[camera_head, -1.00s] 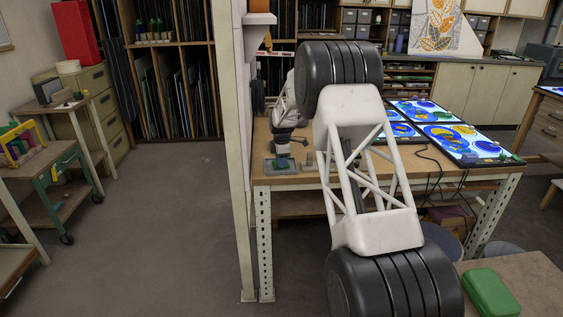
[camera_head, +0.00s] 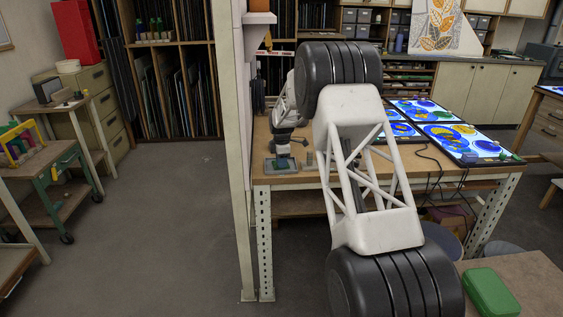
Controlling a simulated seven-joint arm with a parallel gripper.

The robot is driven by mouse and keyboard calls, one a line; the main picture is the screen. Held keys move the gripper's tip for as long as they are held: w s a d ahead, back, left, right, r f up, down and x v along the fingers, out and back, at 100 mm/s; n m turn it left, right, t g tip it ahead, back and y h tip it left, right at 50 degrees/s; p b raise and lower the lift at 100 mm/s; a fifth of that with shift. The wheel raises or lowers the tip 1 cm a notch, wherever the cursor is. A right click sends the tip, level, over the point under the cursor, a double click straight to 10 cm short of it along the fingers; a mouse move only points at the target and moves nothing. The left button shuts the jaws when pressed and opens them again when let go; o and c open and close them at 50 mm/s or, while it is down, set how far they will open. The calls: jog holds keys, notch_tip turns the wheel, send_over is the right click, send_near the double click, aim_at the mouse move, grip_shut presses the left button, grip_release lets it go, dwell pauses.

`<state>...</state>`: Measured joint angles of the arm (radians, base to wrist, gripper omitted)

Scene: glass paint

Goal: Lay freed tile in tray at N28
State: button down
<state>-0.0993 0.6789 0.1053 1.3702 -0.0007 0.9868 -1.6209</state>
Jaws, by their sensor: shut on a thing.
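A small grey tray (camera_head: 268,168) lies at the left front of the workbench. My gripper (camera_head: 283,159) is small in the view and points down over this tray. It is shut on a tile, dark green or teal, of which little shows at the fingertips. The tile is low over the tray or touching it; I cannot tell which. No label reading N28 is legible.
A small grey cylinder (camera_head: 309,159) stands on the bench (camera_head: 320,179) just right of the tray. A partition post (camera_head: 238,150) rises close to its left. Lit panels with blue and yellow glass (camera_head: 470,142) lie to the right, with cables hanging in front.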

jog(key=c, duration=0.9)
grip_release()
jog(key=shift+r, duration=3.85)
